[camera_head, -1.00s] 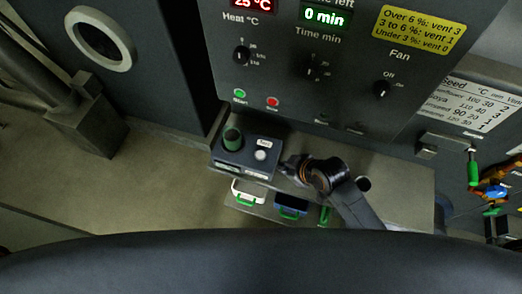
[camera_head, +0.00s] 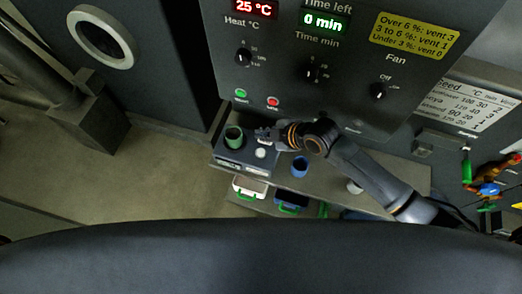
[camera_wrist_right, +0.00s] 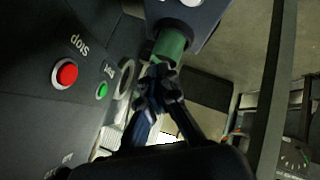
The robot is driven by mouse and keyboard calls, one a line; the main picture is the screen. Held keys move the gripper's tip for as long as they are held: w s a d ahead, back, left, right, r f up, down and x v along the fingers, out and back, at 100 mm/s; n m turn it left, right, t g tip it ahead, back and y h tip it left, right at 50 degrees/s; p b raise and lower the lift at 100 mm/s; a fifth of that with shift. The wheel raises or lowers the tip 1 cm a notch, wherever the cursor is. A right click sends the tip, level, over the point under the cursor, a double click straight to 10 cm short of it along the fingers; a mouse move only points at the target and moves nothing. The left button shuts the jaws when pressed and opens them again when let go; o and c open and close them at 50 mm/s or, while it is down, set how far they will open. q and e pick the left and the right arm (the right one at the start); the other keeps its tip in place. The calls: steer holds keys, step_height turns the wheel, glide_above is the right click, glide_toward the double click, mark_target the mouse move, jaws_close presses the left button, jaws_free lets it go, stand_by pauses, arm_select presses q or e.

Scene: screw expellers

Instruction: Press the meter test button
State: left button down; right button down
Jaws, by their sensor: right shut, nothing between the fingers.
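The meter (camera_head: 231,165) is a dark blue box on the shelf below the control panel. A green cup (camera_head: 234,134) sits in its top at the left, and a pale round button (camera_head: 260,153) is on its right side. My right gripper (camera_head: 260,133) is shut and empty above the meter's back edge, just behind the button and right of the green cup. In the right wrist view my fingertips (camera_wrist_right: 158,72) appear close below the green cup (camera_wrist_right: 171,44); contact cannot be told. My left gripper is out of view.
The control panel (camera_head: 290,75) with knobs, a green start button (camera_head: 241,93) and a red stop button (camera_head: 273,101) rises behind the meter. A blue cup (camera_head: 300,167) and a white cup (camera_head: 354,187) stand right. Green-handled trays (camera_head: 249,187) lie in front, below.

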steer(key=f, duration=0.2)
steer(key=b, duration=0.6)
glide_above(263, 153)
step_height(263, 153, down, 5)
steer(key=shift+r, duration=0.15)
steer(key=shift+f+b, duration=0.3)
steer(key=shift+f, duration=0.6)
steer(key=shift+f, duration=0.4)
steer(key=shift+f+b, duration=0.5)
steer(key=shift+b, duration=0.1)
stand_by(0.4)
stand_by(0.4)
steer(key=shift+r+p, duration=0.85)
steer(key=shift+r, duration=0.05)
steer(key=shift+r, duration=0.1)
